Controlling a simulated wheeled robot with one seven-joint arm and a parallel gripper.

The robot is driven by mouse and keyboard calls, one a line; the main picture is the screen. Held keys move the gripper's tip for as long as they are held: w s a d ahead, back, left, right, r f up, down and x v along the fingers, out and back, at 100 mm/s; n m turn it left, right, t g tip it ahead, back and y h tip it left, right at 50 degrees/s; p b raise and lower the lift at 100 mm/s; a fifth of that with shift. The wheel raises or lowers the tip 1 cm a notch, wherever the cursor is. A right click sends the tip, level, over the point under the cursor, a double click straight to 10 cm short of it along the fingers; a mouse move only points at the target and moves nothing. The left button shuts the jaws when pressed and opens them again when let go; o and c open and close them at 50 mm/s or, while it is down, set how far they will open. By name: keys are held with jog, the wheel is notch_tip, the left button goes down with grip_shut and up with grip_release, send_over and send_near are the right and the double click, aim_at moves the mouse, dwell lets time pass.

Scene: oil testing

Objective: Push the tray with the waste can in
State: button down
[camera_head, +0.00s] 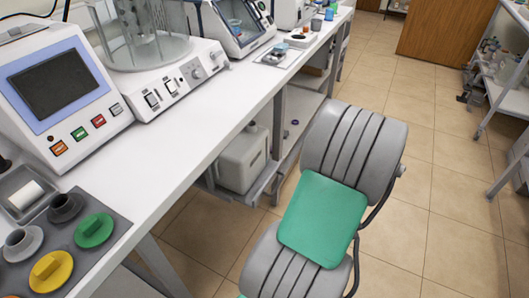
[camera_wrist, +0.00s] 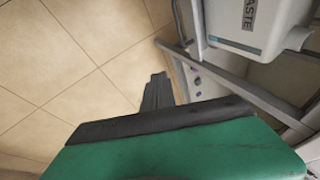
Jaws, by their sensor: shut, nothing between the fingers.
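The white waste can (camera_head: 243,160) stands under the long white bench on a grey-framed tray (camera_head: 236,196). In the wrist view the can (camera_wrist: 243,22), with its label reading "WASTE", is at the upper right, cut off by the picture's top edge. The tray's grey rim (camera_wrist: 238,88) runs below it. My gripper (camera_wrist: 157,78) shows in the wrist view as dark fingers, shut and empty. The fingertips are close to the tray's outer edge, left of and below the can in the picture. I cannot tell whether they touch. The fingers cannot be made out in the head view.
The white bench (camera_head: 200,120) carries instruments, with coloured lids on a dark mat (camera_head: 119,225) at its near end. Bench legs (camera_head: 277,120) and lower shelving flank the can. Tiled floor (camera_head: 425,165) is open to the right. A metal rack (camera_head: 508,100) stands at the far right.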

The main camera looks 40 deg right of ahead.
jog(key=w+a+r+n+t+y, duration=0.35)
jog(key=w+r+t+y, duration=0.25)
jog(key=r, duration=0.3)
jog(key=m+b, duration=0.1)
jog(key=b, duration=0.2)
send_near(253, 151)
notch_tip(253, 151, down, 3)
jog(key=w, duration=0.2)
jog(key=w+a, duration=0.1)
jog(key=w, duration=0.1)
jog(key=shift+w+a+f, duration=0.1)
jog(key=shift+w+a, duration=0.25)
jog(key=shift+w, duration=0.05)
jog(key=shift+w+a, duration=0.1)
jog(key=shift+w, duration=0.15)
